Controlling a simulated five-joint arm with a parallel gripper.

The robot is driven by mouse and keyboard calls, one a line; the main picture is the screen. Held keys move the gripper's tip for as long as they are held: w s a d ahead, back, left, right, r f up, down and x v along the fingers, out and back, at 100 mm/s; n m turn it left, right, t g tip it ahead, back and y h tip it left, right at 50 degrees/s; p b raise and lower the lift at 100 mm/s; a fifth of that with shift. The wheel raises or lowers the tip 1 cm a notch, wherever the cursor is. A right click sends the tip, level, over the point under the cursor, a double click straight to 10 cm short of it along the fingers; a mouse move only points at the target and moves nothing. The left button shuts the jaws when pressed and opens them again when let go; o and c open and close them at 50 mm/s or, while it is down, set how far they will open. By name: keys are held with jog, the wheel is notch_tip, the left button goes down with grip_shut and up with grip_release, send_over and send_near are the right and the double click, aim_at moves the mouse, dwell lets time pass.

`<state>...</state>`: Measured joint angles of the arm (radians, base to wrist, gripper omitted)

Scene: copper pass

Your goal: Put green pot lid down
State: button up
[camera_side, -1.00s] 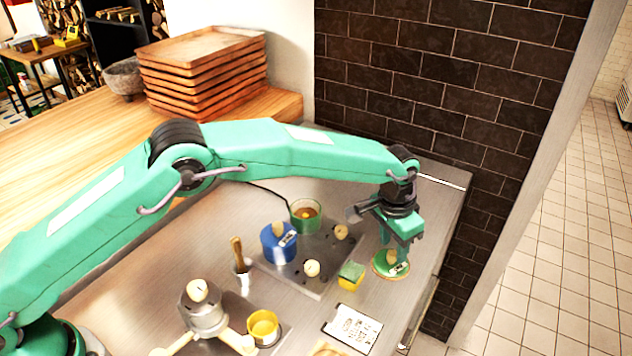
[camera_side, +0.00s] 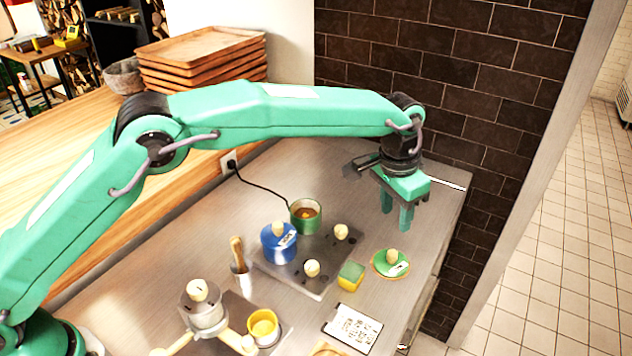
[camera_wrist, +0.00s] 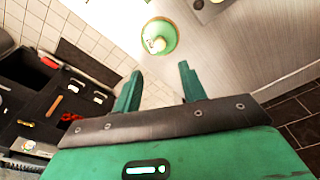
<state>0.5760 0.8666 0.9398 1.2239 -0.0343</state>
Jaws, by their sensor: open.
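The green pot lid (camera_side: 380,268) lies flat on the metal counter, near its right edge, with its pale round knob up. It also shows in the wrist view (camera_wrist: 167,32), beyond the fingertips. My gripper (camera_side: 396,222) is open and empty, raised above and behind the lid, apart from it. In the wrist view my gripper's two green fingers (camera_wrist: 159,75) are spread with nothing between them. The green pot (camera_side: 306,228) stands open at the back of the hob, with brownish contents.
A blue lidded pot (camera_side: 272,252) stands on the hob (camera_side: 300,287). A yellow-green sponge (camera_side: 350,276) lies just left of the lid, and a printed card (camera_side: 352,329) in front. A dark brick wall (camera_side: 430,75) rises behind. The counter edge is close on the lid's right.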

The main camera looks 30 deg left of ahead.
dwell(0.3)
jog(key=s+a+r+n+t, duration=0.1)
jog(key=s+a+r+n, duration=0.1)
jog(key=s+a+r, duration=0.55)
jog(key=s+a+r+n+t, duration=0.1)
jog(key=s+a+r, duration=0.1)
jog(key=a+r, duration=0.9)
jog(key=s+a+f+n+t, duration=0.1)
jog(key=s+a+f, duration=0.2)
jog(key=s+a, duration=0.5)
jog(key=s+a+f+n+t, duration=0.1)
jog(key=s+a+f, duration=0.3)
jog(key=s+a, duration=0.4)
jog(key=s+n, duration=0.1)
jog(key=s, duration=0.4)
jog(key=shift+s+f+t+y, duration=0.15)
jog(key=shift+s+t+y, duration=0.15)
